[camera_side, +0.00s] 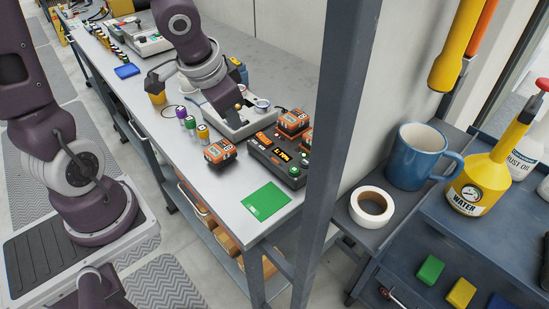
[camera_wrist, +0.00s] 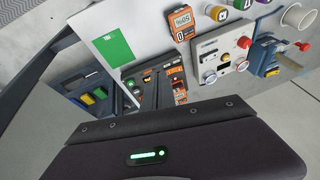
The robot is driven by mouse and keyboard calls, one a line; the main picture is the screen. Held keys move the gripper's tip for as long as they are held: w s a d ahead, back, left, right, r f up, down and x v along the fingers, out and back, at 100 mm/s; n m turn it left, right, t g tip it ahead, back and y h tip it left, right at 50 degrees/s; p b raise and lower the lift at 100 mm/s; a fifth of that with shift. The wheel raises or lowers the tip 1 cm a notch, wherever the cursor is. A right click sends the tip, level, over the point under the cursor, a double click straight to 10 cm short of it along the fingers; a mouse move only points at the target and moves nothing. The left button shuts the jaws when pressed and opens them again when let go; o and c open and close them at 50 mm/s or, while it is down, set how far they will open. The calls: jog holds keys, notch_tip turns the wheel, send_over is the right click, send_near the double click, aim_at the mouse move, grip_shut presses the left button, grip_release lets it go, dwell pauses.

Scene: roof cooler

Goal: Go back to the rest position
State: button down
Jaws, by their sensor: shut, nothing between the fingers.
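My gripper (camera_side: 236,118) is in the side view, at the end of my purple-grey arm, low over a white panel (camera_side: 262,118) on the grey bench. It is shut and empty, and its fingertips are hard to make out. In the wrist view the panel (camera_wrist: 225,68) shows with a red button and knobs. No marked rest position is visible.
An orange battery (camera_side: 220,153), a dark charger (camera_side: 280,160) holding batteries and a green card (camera_side: 266,202) lie on the bench nearby. Several small capped bottles (camera_side: 190,124) stand left of the panel. A dark post (camera_side: 335,110) rises at the bench's right; a blue mug (camera_side: 412,157) stands beyond.

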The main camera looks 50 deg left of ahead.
jog(key=s+d+r+n+t+h, duration=0.1)
jog(key=s+d+r, duration=0.2)
jog(key=s+r, duration=0.6)
jog(key=s, duration=0.4)
jog(key=shift+s+d+r+h, duration=0.25)
jog(key=shift+s+r+h, duration=0.05)
jog(key=shift+s+r, duration=0.1)
